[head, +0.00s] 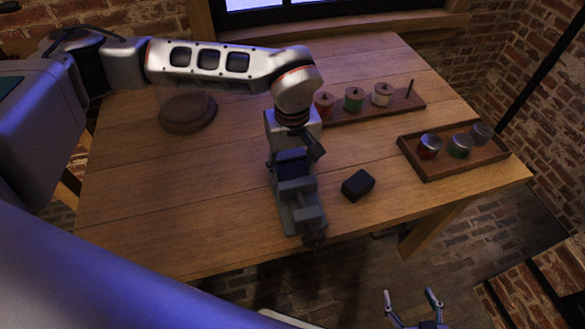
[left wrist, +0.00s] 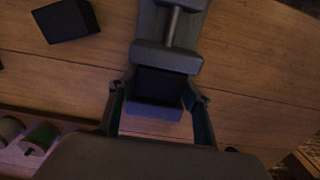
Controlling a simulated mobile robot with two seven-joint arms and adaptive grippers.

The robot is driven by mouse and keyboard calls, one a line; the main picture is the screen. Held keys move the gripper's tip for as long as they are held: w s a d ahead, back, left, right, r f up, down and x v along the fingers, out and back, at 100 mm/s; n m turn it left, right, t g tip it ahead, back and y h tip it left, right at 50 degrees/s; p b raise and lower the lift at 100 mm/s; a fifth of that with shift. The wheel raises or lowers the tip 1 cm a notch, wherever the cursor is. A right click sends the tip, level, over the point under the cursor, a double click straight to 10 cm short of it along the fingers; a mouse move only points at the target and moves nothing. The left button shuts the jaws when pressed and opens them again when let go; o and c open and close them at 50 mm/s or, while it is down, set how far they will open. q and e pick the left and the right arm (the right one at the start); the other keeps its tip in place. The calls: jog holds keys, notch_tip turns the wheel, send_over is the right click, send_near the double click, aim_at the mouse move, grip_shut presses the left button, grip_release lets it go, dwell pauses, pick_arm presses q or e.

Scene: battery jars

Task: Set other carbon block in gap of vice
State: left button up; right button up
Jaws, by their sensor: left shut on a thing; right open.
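The grey vice (head: 300,212) stands on the table and also shows in the left wrist view (left wrist: 166,57). A dark carbon block (left wrist: 159,84) sits between its two jaws, partly hidden in the head view (head: 291,163). My left gripper (left wrist: 158,92) points down over the vice, one finger at each side of this block, and is shut on it. Whether the block rests on the vice bed cannot be told. Another black carbon block (head: 358,185) lies loose on the table right of the vice, also in the left wrist view (left wrist: 66,20). My right gripper (head: 414,302) is open and empty, below the table's front edge.
A wooden rack (head: 408,103) with red, green and cream spools stands behind the vice. A wooden tray (head: 431,169) with three metal-lidded jars is at the right. A round wooden disc (head: 187,113) lies back left. The table's left front (head: 150,220) is clear.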

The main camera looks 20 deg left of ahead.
aim_at(292, 170)
pick_arm(q)
jog(key=o, duration=1.3)
notch_tip(292, 170, up, 12)
jog(key=shift+r+p, duration=0.1)
jog(key=shift+p, duration=0.4)
